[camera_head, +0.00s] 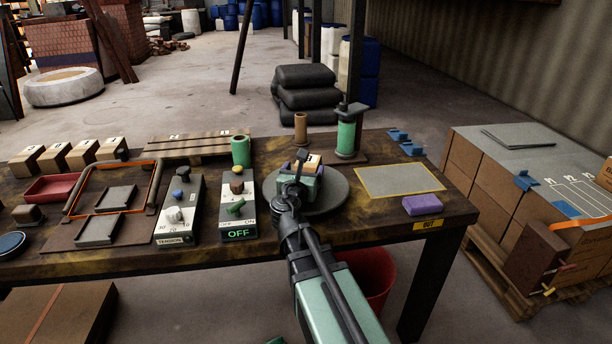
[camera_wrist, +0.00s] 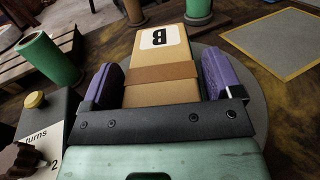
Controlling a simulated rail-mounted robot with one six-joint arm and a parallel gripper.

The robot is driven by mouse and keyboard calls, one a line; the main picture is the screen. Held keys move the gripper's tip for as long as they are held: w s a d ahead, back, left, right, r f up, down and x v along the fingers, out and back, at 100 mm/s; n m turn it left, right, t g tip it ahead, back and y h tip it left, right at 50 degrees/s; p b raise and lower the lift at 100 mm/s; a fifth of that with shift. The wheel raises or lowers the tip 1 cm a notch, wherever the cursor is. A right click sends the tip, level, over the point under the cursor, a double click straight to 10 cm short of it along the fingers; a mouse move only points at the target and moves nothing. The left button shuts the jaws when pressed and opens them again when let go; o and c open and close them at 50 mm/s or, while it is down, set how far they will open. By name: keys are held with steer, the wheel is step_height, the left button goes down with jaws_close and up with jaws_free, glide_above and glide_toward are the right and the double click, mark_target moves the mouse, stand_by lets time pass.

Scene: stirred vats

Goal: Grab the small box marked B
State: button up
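The small box marked B (camera_wrist: 158,62) is tan cardboard with a brown band and a white label whose B appears upside down in the wrist view. It also shows in the head view (camera_head: 312,161), over the round grey turntable (camera_head: 337,198). My gripper (camera_wrist: 163,85) has its purple finger pads on either side of the box. In the head view my gripper (camera_head: 303,172) is over the turntable and partly hides the box. The box's underside is hidden.
A green cylinder (camera_head: 240,151) stands left of the turntable, and a green post (camera_head: 346,136) stands behind it. A control box reading OFF (camera_head: 238,207) is close on the left. A yellow-edged grey mat (camera_head: 399,181) and a purple block (camera_head: 422,205) lie to the right.

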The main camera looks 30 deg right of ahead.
steer(key=c, duration=1)
step_height(320, 180, up, 20)
steer(key=p, duration=2)
